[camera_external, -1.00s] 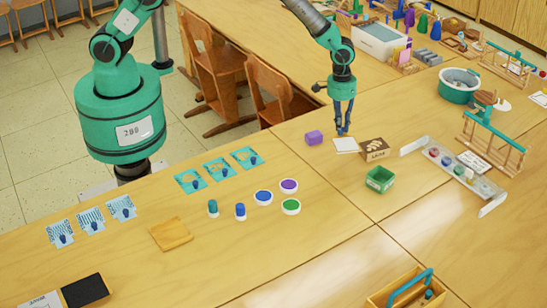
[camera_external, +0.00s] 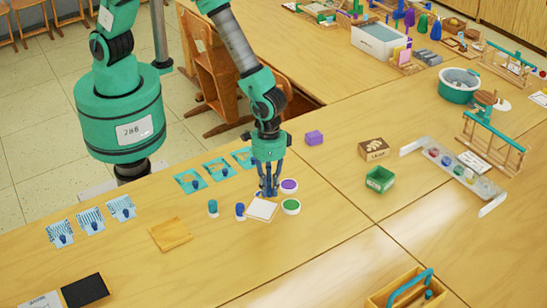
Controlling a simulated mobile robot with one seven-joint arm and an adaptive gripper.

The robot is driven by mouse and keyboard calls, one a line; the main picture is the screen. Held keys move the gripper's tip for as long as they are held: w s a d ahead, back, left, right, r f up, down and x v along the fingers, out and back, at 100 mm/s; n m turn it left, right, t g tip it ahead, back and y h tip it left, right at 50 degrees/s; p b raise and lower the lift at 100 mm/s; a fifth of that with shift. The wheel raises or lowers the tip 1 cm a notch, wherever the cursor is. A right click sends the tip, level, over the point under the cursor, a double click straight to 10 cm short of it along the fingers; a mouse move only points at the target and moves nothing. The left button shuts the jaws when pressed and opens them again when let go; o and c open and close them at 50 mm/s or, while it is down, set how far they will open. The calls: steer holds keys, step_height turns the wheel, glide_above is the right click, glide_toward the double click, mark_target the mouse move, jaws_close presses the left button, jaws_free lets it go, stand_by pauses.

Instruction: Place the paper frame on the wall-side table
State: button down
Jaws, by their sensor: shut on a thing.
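The paper frame (camera_external: 261,209) is a white square with a thin tan edge, in the middle of the near table. My gripper (camera_external: 268,191) is shut on its back edge, with the fingers pointing down. The frame appears low over the tabletop; I cannot tell whether it touches the wood. It sits between a blue-topped jar (camera_external: 240,210) and the purple (camera_external: 289,185) and green (camera_external: 291,206) round lids. My gripper and the frame hide a blue round lid. Another wooden table (camera_external: 335,70) stands behind; I cannot tell for sure which table is the wall-side one.
Picture cards (camera_external: 190,181) lie left of my gripper. The front middle of the table is clear.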

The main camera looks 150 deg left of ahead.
steer(key=s+d+m, duration=0.2)
steer(key=s+d, duration=0.1)
steer(key=d, duration=0.8)
steer(key=s+d+f+m, duration=0.1)
steer(key=s+d, duration=0.3)
steer(key=d, duration=0.7)
steer(key=s+d+f+m, duration=0.1)
steer(key=s+d+m, duration=0.2)
steer(key=d, duration=0.8)
steer(key=shift+s+f+m, duration=0.25)
steer(key=shift+m, duration=0.05)
steer(key=w+d, duration=0.1)
steer(key=w, duration=0.4)
steer(key=w+f+b, duration=0.1)
steer(key=w, duration=0.4)
steer(key=w+d+b, duration=0.1)
steer(key=w, duration=0.4)
steer(key=shift+w+d+f, duration=0.25)
steer(key=shift+w+d, duration=0.1)
steer(key=shift+w, duration=0.05)
steer(key=shift+f+b, duration=0.45)
steer(key=shift+f, duration=1.3)
